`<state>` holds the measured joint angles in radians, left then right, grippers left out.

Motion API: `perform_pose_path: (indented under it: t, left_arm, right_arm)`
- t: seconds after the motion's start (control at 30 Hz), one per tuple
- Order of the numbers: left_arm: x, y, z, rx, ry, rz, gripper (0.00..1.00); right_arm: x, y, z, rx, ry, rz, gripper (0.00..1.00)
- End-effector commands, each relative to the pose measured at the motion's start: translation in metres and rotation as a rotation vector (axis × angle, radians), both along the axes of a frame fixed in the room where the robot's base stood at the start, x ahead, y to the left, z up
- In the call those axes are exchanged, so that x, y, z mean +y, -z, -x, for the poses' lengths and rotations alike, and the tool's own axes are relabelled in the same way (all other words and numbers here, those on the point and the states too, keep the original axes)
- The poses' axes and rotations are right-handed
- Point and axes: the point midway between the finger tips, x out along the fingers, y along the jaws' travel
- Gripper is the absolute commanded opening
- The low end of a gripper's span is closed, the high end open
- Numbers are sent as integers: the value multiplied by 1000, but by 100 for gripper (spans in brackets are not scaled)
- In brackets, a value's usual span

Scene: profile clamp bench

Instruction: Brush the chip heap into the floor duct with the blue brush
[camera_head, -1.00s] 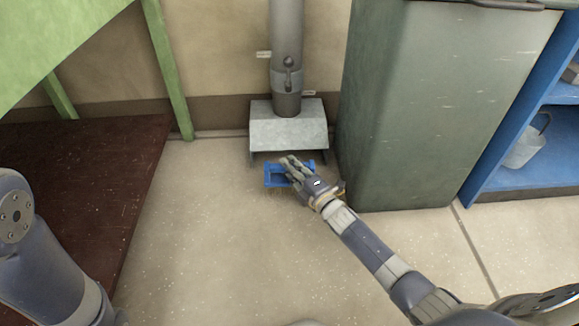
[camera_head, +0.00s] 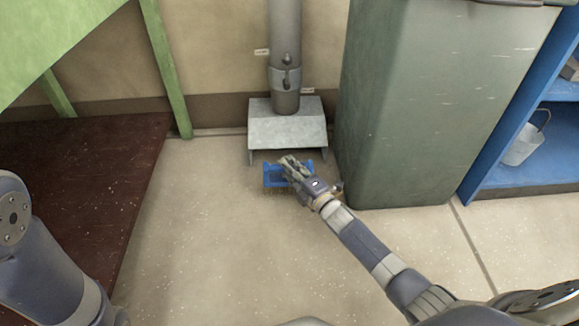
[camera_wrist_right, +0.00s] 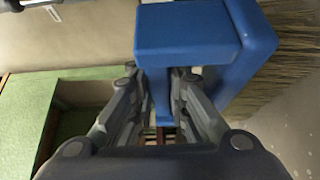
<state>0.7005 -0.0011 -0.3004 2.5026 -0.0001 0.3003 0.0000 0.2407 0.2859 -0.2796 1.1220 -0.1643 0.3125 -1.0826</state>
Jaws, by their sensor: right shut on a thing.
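The blue brush (camera_head: 274,181) is down at the floor just in front of the floor duct, in the head view. In the right wrist view the blue brush (camera_wrist_right: 190,35) shows its blocky blue body and straw-coloured bristles. My right gripper (camera_head: 290,167) is shut on the brush; its fingers also show in the wrist view (camera_wrist_right: 160,95). The floor duct (camera_head: 287,130) is a grey metal hood under a vertical pipe by the wall. I cannot make out a distinct chip heap, only pale specks on the floor. My left gripper is out of view.
A tall green-grey bin (camera_head: 415,110) stands close to the right of the duct. A blue shelf (camera_head: 510,177) with a metal bucket (camera_head: 524,147) is at far right. A dark red board (camera_head: 95,200) and green frame (camera_head: 165,70) are at left. The floor (camera_head: 220,250) in front is open.

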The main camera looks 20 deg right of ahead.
Motion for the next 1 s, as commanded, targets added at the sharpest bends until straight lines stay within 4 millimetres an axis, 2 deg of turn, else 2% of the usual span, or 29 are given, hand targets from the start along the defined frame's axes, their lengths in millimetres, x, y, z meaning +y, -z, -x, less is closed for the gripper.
perform_pose_path:
  t: [0.23, 0.7, 1.0]
  left_arm:
    - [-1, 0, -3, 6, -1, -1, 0]
    - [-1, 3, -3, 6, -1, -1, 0]
    - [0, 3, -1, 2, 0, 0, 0]
  right_arm:
    - [-1, -1, -4, -2, 0, 0, 0]
    - [-14, -1, -52, -1, 0, 0, 0]
    - [-15, -2, -54, -2, -1, -1, 0]
